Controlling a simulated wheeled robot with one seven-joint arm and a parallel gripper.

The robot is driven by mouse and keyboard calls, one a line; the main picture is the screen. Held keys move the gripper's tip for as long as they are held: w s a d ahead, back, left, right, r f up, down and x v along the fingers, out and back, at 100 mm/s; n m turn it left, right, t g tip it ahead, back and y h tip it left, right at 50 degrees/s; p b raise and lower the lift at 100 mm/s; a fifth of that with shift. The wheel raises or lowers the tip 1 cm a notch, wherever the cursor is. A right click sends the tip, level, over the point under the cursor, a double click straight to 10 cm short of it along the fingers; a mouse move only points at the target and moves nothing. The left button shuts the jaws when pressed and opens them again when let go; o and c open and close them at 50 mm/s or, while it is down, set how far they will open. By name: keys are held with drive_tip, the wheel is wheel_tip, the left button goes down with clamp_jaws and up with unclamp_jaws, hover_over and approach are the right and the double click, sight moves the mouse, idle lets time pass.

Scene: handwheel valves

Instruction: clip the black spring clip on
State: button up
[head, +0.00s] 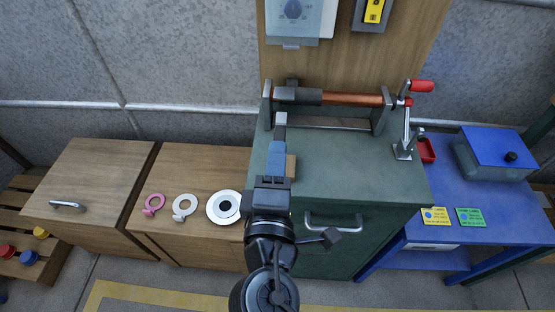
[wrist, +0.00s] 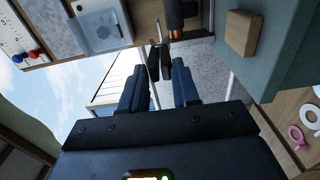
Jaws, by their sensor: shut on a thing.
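My gripper (head: 277,150) reaches forward over the green cabinet, with its blue fingers shut on the black spring clip (wrist: 160,62). In the wrist view the clip stands out past the fingertips (wrist: 159,82). In the head view its end shows beyond the fingers (head: 280,120), just in front of the horizontal copper pipe (head: 350,99). The pipe has a dark sleeve (head: 310,96) on its left part and lies between two grey end brackets. The clip appears apart from the pipe; the exact gap is hard to tell. The pipe also shows in the wrist view (wrist: 176,35).
The green cabinet (head: 370,170) carries a wooden block (head: 291,168) right beside my fingers. A red-handled toggle clamp (head: 407,125) stands at the pipe's right end. Rings lie on the wooden cabinet (head: 180,165) at left. A blue table (head: 490,195) stands at right.

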sight(280, 133)
drive_tip(key=shift+w+d, duration=0.1)
drive_tip(key=shift+w, duration=2.2)
drive_tip(key=shift+w, duration=0.5)
drive_tip(key=shift+w, duration=0.35)
drive_tip(key=shift+w, duration=0.35)
drive_tip(key=o, duration=0.7)
drive_tip(key=shift+s, duration=0.1)
